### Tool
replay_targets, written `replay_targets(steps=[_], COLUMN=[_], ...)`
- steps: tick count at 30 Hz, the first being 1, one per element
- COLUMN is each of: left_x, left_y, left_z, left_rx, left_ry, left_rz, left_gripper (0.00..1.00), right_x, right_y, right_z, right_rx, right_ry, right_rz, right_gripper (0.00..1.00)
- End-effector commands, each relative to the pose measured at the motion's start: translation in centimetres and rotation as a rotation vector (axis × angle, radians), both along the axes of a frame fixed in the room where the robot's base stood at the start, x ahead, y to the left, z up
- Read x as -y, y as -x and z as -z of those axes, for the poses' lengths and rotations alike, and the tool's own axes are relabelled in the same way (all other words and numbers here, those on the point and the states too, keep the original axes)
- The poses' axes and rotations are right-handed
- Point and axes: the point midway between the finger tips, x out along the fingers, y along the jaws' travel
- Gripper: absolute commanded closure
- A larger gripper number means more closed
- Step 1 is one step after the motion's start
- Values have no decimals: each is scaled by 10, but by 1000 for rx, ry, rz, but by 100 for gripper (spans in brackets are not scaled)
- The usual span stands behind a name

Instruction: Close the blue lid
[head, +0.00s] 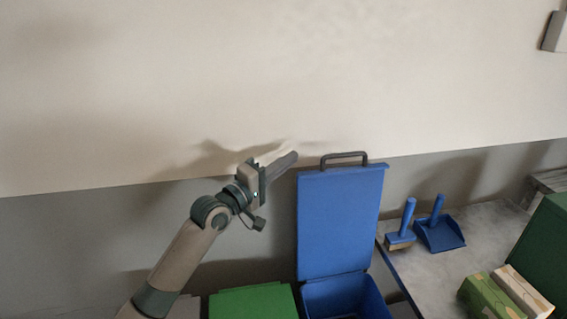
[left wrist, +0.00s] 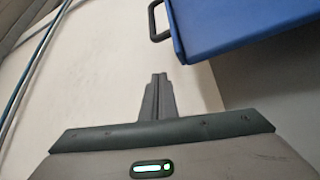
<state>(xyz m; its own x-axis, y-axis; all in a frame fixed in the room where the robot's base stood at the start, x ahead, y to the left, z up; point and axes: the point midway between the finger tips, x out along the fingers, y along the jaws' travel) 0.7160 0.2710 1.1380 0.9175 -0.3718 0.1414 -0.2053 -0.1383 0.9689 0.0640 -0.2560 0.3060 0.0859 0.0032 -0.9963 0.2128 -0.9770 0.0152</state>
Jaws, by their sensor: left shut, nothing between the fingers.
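The blue lid (head: 340,222) stands open and upright above the blue bin (head: 345,298), with a dark handle (head: 344,155) on its top edge. My left gripper (head: 292,157) is shut and empty, just left of the lid's upper left corner, and looks apart from it. In the left wrist view the shut fingers (left wrist: 158,80) point at the pale wall, with the blue lid (left wrist: 240,25) and its handle (left wrist: 157,20) at the upper right. The inside of the bin is mostly cut off by the picture's lower edge. My right gripper is not in view.
A green lid (head: 253,303) lies left of the blue bin. On the grey table to the right are a blue brush (head: 402,228), a blue dustpan (head: 439,230) and green and beige cartons (head: 491,299). The wall is close behind the lid.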

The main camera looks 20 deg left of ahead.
Motion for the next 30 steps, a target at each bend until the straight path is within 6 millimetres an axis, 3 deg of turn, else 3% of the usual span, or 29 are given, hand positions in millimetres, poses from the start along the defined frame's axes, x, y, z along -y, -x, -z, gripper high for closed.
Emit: replay_targets(steps=[14, 21, 30], left_x=[26, 46, 55], left_y=[-64, -46, -38], left_z=[-13, -6, 0], left_rx=[1, -2, 0], left_ry=[0, 1, 0], left_rz=[0, 1, -1], left_gripper=[100, 100, 100], right_x=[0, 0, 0], right_y=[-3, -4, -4], right_z=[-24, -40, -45], right_rx=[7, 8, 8], right_ry=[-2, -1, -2], right_rz=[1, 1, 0], right_gripper=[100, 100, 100])
